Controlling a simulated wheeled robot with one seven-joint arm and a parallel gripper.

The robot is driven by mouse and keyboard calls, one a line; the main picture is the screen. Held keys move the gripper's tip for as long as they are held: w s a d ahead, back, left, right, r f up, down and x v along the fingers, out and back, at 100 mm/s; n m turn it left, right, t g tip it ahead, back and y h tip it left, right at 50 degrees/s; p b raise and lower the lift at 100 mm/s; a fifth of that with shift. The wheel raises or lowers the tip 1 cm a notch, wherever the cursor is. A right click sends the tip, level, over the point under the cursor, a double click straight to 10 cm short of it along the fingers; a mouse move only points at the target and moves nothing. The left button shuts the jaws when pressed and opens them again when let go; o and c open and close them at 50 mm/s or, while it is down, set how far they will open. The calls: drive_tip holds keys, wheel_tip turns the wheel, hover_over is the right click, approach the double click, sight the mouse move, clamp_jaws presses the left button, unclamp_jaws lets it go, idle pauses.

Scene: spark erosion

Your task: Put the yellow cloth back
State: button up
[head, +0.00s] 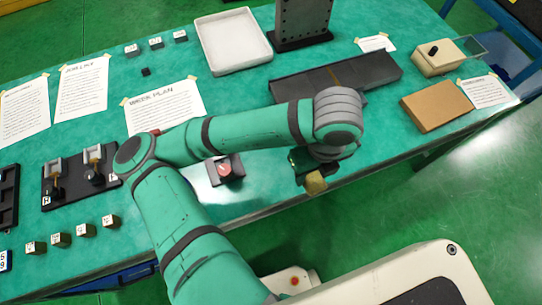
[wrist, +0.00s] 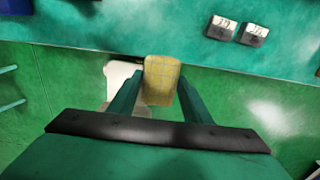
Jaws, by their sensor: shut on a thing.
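The yellow cloth (head: 315,183) hangs at the end of my gripper (head: 307,168) by the table's front edge in the head view. In the wrist view the cloth (wrist: 162,76) is a small pale yellow piece between the two green fingers of my gripper (wrist: 161,92), which is shut on it. The fingers cover the cloth's lower part in that view. In the head view, the wrist hides most of the fingers, and I cannot tell whether the cloth touches the table.
A dark box with a red button (head: 226,169) sits left of my gripper. A long dark plate (head: 337,77) and a brown box (head: 437,105) lie behind and to the right. A white tray (head: 233,41) stands at the back. Several small blocks (head: 87,230) line the front left.

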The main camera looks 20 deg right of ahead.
drive_tip(key=w+a+f, duration=0.3)
drive_tip(key=w+a, duration=0.1)
drive_tip(key=w, duration=0.3)
hover_over(273, 166)
drive_tip(key=f, duration=0.6)
drive_tip(key=shift+s, duration=0.3)
drive_tip(key=shift+w+f, duration=0.2)
drive_tip(key=shift+f, duration=1.55)
drive_tip(key=shift+f, duration=0.1)
drive_tip(key=o, duration=1)
